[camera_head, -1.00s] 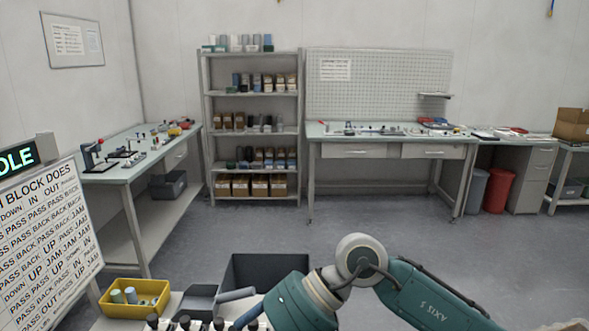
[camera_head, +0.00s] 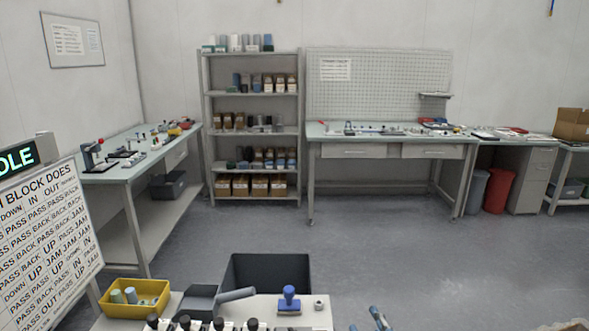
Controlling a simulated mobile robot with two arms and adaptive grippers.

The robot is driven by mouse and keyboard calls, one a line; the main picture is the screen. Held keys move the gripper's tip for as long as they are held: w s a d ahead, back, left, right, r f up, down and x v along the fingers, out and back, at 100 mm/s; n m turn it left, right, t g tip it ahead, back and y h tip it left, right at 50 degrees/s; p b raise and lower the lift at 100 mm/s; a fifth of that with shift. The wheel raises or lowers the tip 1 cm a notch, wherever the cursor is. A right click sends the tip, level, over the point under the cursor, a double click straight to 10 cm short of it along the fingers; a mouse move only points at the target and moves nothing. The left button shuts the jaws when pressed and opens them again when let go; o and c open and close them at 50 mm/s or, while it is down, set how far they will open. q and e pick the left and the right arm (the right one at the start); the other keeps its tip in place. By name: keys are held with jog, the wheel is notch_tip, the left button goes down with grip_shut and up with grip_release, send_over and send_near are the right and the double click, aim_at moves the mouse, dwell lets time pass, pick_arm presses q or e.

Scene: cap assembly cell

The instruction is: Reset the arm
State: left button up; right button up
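Neither arm crosses the middle of the camera_head view. Small blue-grey pieces (camera_head: 379,318) stick up at the bottom edge, right of the near bench (camera_head: 318,318). They look like the tip of my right arm, but too little shows to tell if the gripper is open or shut. My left gripper is out of view.
A large dark bin (camera_head: 268,271) is behind the near bench. A lettered board (camera_head: 45,235) stands left. Open floor (camera_head: 400,240) lies beyond.

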jog(key=s+d+f+m+g, duration=0.15)
jog(key=s+f+g, duration=0.45)
jog(key=s+f, duration=0.6)
jog(key=s+d+f+g, duration=0.3)
jog(key=s+f+g, duration=0.3)
jog(key=s+f, duration=0.65)
jog(key=s+f+g, duration=0.1)
jog(key=s+f, duration=0.2)
jog(key=f, duration=1)
jog(key=s+f, duration=0.2)
jog(key=f, duration=1)
jog(key=s+d+f, duration=0.1)
jog(key=s+f, duration=0.6)
jog(key=s, duration=0.1)
jog(key=s+d+f+g, duration=0.1)
jog(key=s+d+f, duration=0.1)
jog(key=s+f, duration=0.5)
jog(key=shift+s+d+h, duration=0.25)
jog(key=shift+s+h, duration=0.15)
jog(key=shift+s, duration=0.25)
